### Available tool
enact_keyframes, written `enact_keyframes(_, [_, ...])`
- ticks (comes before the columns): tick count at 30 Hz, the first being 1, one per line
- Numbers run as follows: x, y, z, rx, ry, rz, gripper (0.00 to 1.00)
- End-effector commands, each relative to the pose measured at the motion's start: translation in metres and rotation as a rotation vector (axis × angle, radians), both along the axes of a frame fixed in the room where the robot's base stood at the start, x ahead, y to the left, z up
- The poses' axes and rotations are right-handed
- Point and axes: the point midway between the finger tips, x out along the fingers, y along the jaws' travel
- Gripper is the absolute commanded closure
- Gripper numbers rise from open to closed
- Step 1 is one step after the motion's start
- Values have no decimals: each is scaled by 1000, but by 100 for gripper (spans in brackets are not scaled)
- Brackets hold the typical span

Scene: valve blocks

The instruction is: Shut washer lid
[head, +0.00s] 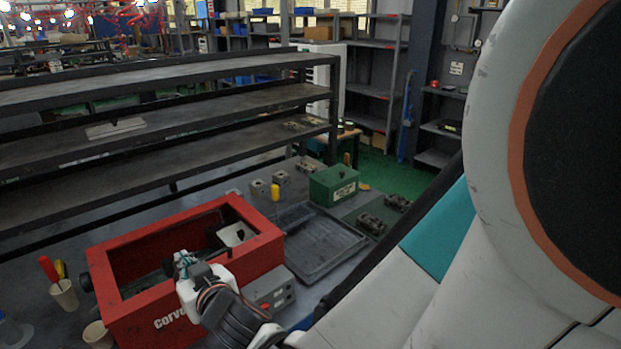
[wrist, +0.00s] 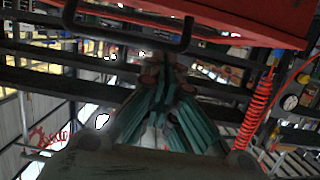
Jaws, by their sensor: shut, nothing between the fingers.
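The washer is a red box (head: 190,297) with lettering on its front, standing on the bench at the lower left in the head view. Its top shows a dark opening inside a red rim. I cannot make out a separate lid in the head view. In the wrist view, my gripper's green fingers (wrist: 163,82) are together, pointing at a black bar handle (wrist: 125,36) beside a red panel (wrist: 240,18) of the washer. I cannot tell whether the fingers touch anything.
A dark tray (head: 318,245) lies right of the washer, with a green box (head: 334,186) behind it. Cups (head: 64,295) holding tools stand at the left. A long dark shelf rack (head: 170,112) runs behind the bench. A red coiled hose (wrist: 259,107) hangs in the wrist view.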

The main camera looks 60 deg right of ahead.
Motion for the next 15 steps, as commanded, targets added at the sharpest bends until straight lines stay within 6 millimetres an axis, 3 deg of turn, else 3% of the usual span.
enact_keyframes(1, [-3, 1, -9, 0, 0, 1, 100])
enact_keyframes(6, [-5, 1, -19, 0, 0, 0, 100])
enact_keyframes(15, [-5, 1, -23, 0, 0, 0, 100])
